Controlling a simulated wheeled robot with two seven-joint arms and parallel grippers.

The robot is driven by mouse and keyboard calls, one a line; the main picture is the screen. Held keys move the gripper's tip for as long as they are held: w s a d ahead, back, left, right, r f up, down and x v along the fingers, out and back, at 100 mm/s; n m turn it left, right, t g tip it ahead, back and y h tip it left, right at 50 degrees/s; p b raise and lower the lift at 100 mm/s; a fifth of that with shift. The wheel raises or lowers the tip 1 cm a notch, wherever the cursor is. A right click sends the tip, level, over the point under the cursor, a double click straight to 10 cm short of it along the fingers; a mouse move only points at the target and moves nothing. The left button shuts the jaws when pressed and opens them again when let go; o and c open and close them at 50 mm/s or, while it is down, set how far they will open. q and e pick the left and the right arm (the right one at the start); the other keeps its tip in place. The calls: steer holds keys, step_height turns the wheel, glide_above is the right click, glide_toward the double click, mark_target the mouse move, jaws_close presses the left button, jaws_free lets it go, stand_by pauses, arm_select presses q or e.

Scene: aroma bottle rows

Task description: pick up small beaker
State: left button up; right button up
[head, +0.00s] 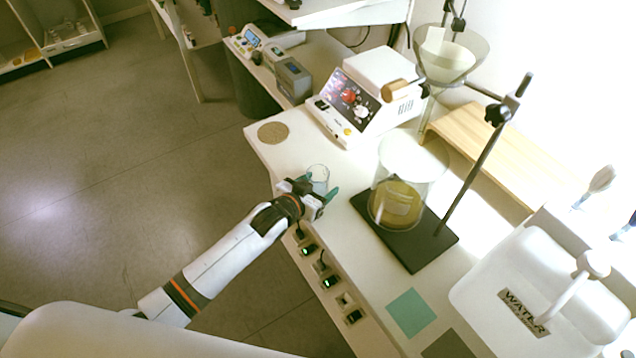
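The small beaker (318,174) is clear glass and stands upright near the left edge of the white bench. My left gripper (319,187) reaches in from the left at the bench edge. Its teal fingers are spread, one on each side of the beaker. The right finger looks slightly apart from the glass; contact on the left side is hard to tell. The beaker's lower part is partly hidden by the gripper. My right gripper is not in view.
A large beaker (398,205) of yellowish liquid stands on a black stand base (418,250) to the right. A white device (365,92) and a round cork mat (273,132) are behind. A teal square (411,313) and a WATER container (540,290) lie nearer.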

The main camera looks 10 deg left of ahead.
arm_select(q)
steer(key=c, duration=0.9)
steer(key=shift+r, duration=0.1)
